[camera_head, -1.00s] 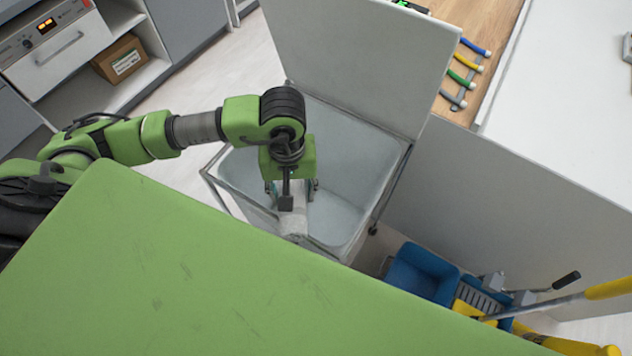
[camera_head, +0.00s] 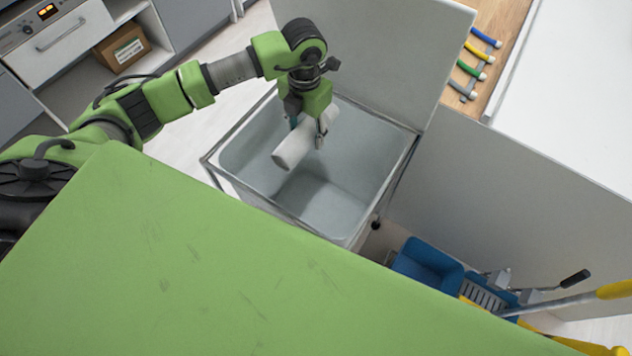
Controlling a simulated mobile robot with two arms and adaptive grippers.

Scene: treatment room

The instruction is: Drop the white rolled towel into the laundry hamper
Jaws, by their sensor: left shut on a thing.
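The white rolled towel (camera_head: 293,151) is held tilted in my left gripper (camera_head: 309,130), whose fingers are shut around its upper part. Towel and gripper are over the open mouth of the laundry hamper (camera_head: 368,210), a pale grey bin in a metal frame with its lid raised at the back. The bare floor of the bin shows below the towel. My right gripper is not in view.
A large green surface (camera_head: 190,270) fills the front and hides the hamper's near lower part. A blue and yellow mop bucket (camera_head: 428,264) stands right of the hamper. A white-sided counter (camera_head: 520,200) is behind it. A cardboard box (camera_head: 122,50) sits on a shelf at upper left.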

